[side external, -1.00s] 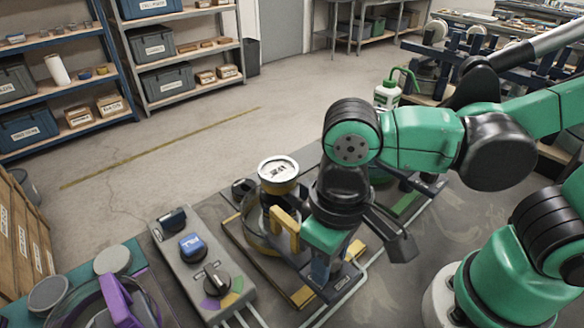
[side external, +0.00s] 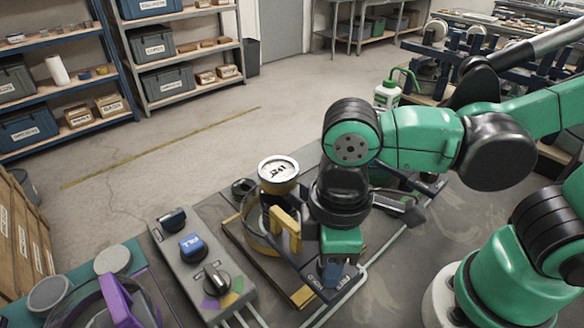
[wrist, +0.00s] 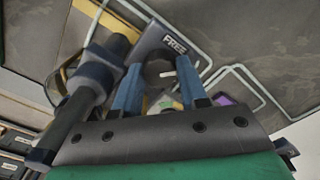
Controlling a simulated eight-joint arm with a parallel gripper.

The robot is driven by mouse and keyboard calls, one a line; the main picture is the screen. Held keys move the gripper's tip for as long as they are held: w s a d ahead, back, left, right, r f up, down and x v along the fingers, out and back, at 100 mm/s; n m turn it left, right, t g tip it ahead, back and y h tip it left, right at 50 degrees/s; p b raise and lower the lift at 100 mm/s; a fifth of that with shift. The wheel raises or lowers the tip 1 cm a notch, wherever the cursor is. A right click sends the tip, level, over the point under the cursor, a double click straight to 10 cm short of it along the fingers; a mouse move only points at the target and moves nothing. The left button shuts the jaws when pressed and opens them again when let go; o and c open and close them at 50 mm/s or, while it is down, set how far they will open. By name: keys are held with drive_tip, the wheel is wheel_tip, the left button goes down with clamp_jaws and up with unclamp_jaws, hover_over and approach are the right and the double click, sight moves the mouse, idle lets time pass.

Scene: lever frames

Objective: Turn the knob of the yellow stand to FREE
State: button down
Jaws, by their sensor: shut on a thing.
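The yellow stand (side external: 287,226) is in the middle of the side external view, on a dark base beside a clear ring and a can-like top with a white lid. My gripper (side external: 338,275) points down over the stand's front label plate (side external: 312,276). In the wrist view the blue fingers of my gripper (wrist: 158,85) are shut on the dark knob (wrist: 157,68), one on each side. The word FREE (wrist: 175,44) shows on the plate just beyond the knob. My gripper hides the knob in the side external view, and I cannot tell exactly where its pointer stands.
A grey control box (side external: 203,265) with a blue button and a black dial on coloured sectors stands left of the stand. A purple handle (side external: 118,302) is at the lower left. Pale tubing (side external: 370,262) runs along the table's right side.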

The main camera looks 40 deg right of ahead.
drive_tip(key=n, duration=0.3)
drive_tip(key=shift+n, duration=2.2)
drive_tip(key=shift+c, duration=2.4)
unclamp_jaws()
drive_tip(key=shift+r, duration=2.8)
